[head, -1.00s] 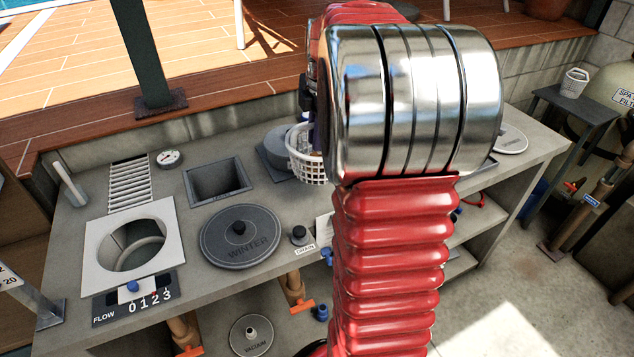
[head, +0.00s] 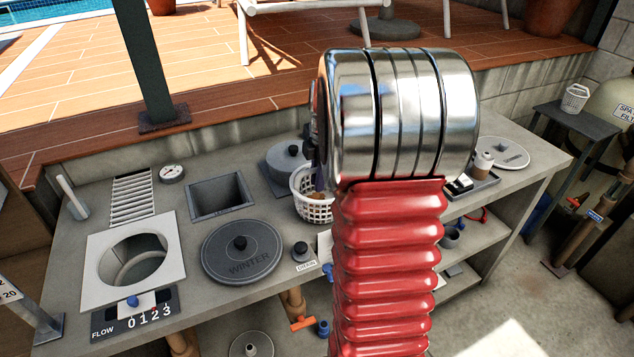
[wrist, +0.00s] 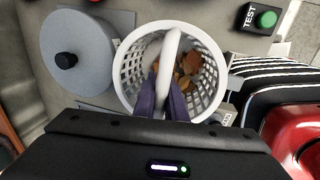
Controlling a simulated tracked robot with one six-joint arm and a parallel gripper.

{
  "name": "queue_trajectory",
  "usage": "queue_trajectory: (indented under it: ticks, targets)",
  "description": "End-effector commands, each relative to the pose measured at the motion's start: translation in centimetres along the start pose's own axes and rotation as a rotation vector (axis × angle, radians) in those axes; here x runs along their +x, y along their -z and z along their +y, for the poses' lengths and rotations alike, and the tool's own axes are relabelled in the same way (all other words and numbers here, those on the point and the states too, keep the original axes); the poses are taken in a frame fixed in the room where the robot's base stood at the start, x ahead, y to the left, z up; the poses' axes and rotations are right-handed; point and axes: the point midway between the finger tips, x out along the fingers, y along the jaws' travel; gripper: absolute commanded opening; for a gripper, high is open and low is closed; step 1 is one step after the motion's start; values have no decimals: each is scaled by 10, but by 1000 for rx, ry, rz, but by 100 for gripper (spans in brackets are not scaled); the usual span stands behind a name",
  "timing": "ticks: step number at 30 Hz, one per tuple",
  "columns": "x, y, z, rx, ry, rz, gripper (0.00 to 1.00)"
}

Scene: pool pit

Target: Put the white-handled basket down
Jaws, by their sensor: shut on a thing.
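The white-handled basket (wrist: 206,51) is a white lattice basket with brown leaves inside. In the wrist view my gripper (wrist: 165,90) is shut on its white handle, which arches over the middle of the basket. In the head view the basket (head: 316,208) shows partly to the left of my arm, over the bench and in front of a round grey lid.
The grey bench (head: 205,238) holds a square opening (head: 220,193), a WINTER lid (head: 241,250), a knobbed grey lid (head: 286,160) and a round skimmer hole (head: 133,262). A tray (head: 470,188) with small items lies right of my arm.

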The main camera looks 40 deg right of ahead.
Motion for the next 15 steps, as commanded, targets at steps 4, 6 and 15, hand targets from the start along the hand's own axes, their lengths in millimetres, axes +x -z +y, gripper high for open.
queue_trajectory:
  ticks: [4,6,15]
  targets:
    - [9,0,-2,0,0,0,0]
    - [9,0,-2,0,-1,0,0]
    - [10,0,-2,1,0,0,17]
